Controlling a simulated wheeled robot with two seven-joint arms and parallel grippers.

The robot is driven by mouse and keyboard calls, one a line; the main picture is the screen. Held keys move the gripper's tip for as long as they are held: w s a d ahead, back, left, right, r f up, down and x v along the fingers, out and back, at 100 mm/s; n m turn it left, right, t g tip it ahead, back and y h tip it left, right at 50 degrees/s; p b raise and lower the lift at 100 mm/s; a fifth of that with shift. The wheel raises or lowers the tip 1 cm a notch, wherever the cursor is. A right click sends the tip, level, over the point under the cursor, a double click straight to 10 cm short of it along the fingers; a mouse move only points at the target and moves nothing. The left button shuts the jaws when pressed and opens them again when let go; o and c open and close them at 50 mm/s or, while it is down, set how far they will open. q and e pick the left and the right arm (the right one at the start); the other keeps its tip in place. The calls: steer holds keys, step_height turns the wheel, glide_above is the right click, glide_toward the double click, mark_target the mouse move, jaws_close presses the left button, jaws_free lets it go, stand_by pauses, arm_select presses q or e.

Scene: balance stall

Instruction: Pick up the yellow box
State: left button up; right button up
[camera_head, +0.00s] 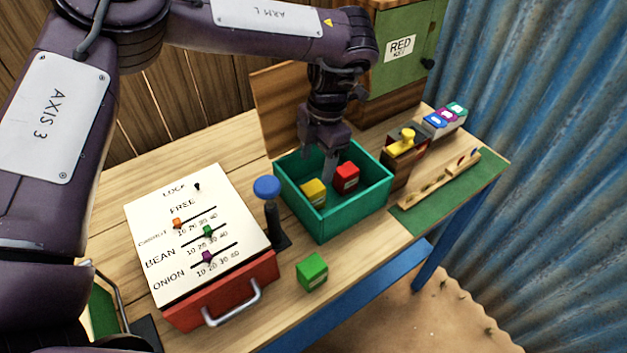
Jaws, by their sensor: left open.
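The yellow box (313,191) is a small cube with a pale label, lying in the green open tray (330,222) on the bench. A red box (346,177) lies in the tray just right of it. My left gripper (325,172) points down into the tray, above and between the yellow box and the red box. Its jaws are open, and it holds nothing that I can see. One finger is close to the red box; I cannot tell whether it touches. My right gripper is not in view.
A sloped panel with sliders (200,240) and a blue-topped post (268,190) stand left of the tray. A green box (312,270) sits in front. A yellow-knobbed block (405,145) and wooden rack (440,180) stand right. A green cabinet (405,70) is behind.

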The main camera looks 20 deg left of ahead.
mark_target(313, 187)
arm_select(q)
steer(key=shift+s+d+f+p, duration=0.1)
steer(key=shift+s+f+p, duration=0.4)
steer(key=shift+s+f, duration=0.7)
steer(key=f, duration=0.4)
steer(key=shift+a+p, duration=0.2)
steer(key=shift+p, duration=0.2)
steer(key=shift+r, duration=0.1)
steer(key=c, duration=1.1)
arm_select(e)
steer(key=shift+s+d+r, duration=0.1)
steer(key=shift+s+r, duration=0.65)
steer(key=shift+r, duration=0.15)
